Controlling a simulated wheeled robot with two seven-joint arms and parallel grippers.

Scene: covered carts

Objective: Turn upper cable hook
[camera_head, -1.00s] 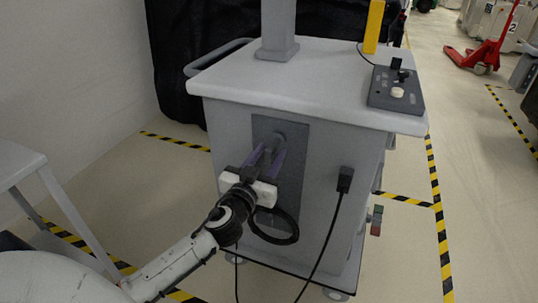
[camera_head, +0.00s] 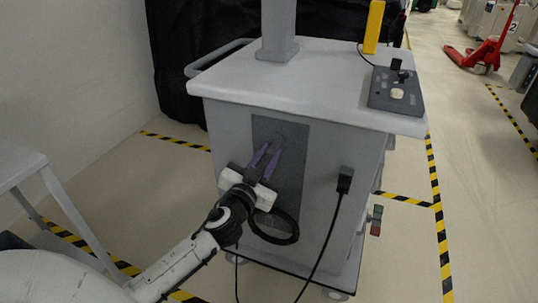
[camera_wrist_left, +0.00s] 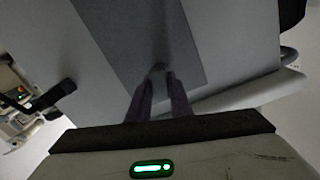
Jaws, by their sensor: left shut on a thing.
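The upper cable hook (camera_wrist_left: 158,67) is a small grey piece on the dark grey panel (camera_head: 293,172) of the cart's front. In the left wrist view its tip shows between the ends of the purple fingers. My left gripper (camera_head: 270,154) is shut on the hook, which the fingers mostly hide in the head view. The gripper also shows in the left wrist view (camera_wrist_left: 160,82). A black ring, apparently a coiled cable (camera_head: 290,238), hangs lower on the panel, below and right of the gripper. My right gripper is not in view.
The grey cart (camera_head: 228,122) carries a control box (camera_head: 397,101) and a yellow post (camera_head: 374,27) on top. A black plug with a cable (camera_head: 345,181) sits right of the panel. A grey stand (camera_head: 24,166) is at left.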

